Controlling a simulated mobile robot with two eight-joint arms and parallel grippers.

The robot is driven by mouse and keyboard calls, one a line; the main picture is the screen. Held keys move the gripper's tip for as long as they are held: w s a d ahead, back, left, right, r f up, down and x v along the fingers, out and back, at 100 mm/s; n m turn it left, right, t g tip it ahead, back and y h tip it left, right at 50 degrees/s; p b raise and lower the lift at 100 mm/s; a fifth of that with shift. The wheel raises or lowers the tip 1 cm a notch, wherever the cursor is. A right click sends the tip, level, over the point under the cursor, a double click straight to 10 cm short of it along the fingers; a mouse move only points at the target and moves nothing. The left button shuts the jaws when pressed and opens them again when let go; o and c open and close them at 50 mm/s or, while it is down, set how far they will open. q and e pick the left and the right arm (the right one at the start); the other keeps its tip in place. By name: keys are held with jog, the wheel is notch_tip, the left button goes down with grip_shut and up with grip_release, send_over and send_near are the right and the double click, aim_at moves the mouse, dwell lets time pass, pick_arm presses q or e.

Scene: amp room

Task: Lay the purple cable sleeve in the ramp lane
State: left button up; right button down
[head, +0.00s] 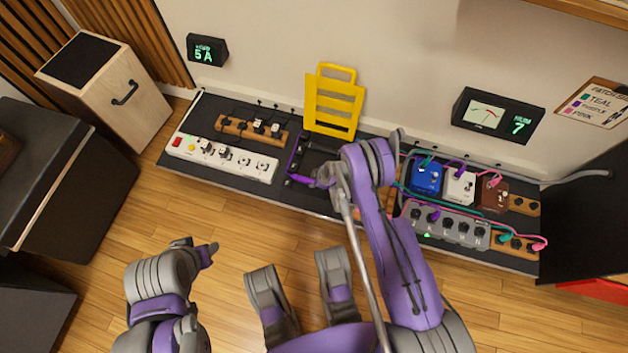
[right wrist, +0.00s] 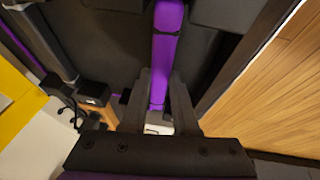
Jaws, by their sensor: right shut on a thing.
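My right gripper (head: 318,181) is low over the dark ramp base, in front of the raised yellow ramp lid (head: 335,103). In the right wrist view its fingers (right wrist: 168,100) are shut on the purple cable sleeve (right wrist: 167,48), a straight purple strip that runs up between them. Another purple strip shows at the left of that view (right wrist: 36,42) and along the left side of the ramp base in the head view (head: 294,158); I cannot tell whether it is part of the sleeve. My arm hides the ramp's right side. My left gripper (head: 208,254) is over the floor, away from the board.
A white power strip (head: 222,160) and a wooden block with plugs (head: 250,129) are left of the ramp. Blue, white and brown pedals (head: 459,187) and a grey pedal unit (head: 444,222) with cables are on the right. The wooden floor in front is clear.

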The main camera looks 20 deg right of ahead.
jog(key=c, duration=0.6)
grip_release()
jog(key=p+v, duration=0.2)
jog(key=v, duration=0.8)
jog(key=shift+s+r+p, duration=0.2)
jog(key=shift+r+p, duration=0.15)
jog(key=shift+p, duration=0.05)
jog(key=shift+d+r, duration=0.1)
